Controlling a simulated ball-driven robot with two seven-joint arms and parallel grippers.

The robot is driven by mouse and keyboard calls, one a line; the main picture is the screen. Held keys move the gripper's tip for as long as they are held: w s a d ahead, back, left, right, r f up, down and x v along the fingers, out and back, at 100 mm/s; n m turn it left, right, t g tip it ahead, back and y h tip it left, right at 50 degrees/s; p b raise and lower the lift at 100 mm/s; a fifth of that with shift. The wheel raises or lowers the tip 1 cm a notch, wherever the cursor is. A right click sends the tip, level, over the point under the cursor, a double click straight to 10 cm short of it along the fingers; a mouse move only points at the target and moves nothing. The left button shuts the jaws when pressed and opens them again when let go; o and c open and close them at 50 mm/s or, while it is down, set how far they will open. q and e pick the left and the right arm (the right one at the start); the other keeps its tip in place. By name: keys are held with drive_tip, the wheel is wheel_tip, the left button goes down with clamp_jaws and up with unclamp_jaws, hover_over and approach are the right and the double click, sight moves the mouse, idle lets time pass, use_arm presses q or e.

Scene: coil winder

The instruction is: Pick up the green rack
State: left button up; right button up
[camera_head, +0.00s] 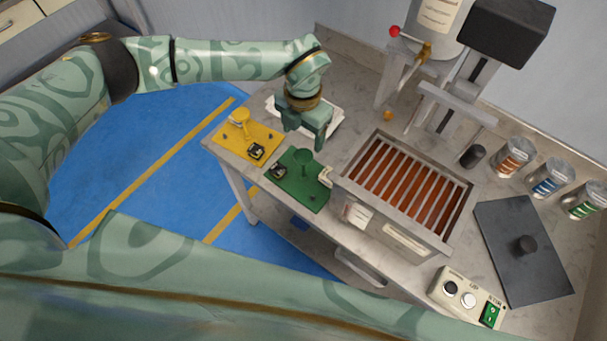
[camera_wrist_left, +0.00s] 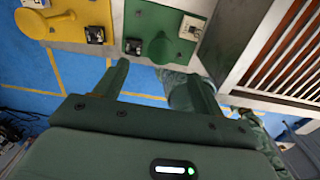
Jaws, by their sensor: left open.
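The green rack (camera_head: 301,181) is a flat green plate with a round green knob and small dark parts on it. It lies near the table's front edge, between a yellow rack (camera_head: 250,142) and the slatted box. My left gripper (camera_head: 305,144) is open and empty, just behind and above the green rack in the head view. In the left wrist view the green rack (camera_wrist_left: 160,25) shows at the top, beyond the tips of my open left gripper (camera_wrist_left: 160,75). The fingers appear apart from it. My right gripper is not in view.
A white tray (camera_head: 334,112) lies behind my left gripper. A dark plate (camera_head: 515,265), a switch box (camera_head: 465,297) and several jars stand at the right. The blue floor (camera_head: 150,175) is open at the left.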

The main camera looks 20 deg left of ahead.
sight(304, 155)
use_arm(q)
wheel_tip(304, 155, down, 7)
drive_tip(key=shift+d+r+b, duration=0.1)
drive_tip(key=shift+b, duration=0.4)
wheel_tip(304, 155, down, 5)
drive_tip(key=shift+f+b, duration=0.1)
drive_tip(key=shift+b, duration=0.45)
clamp_jaws()
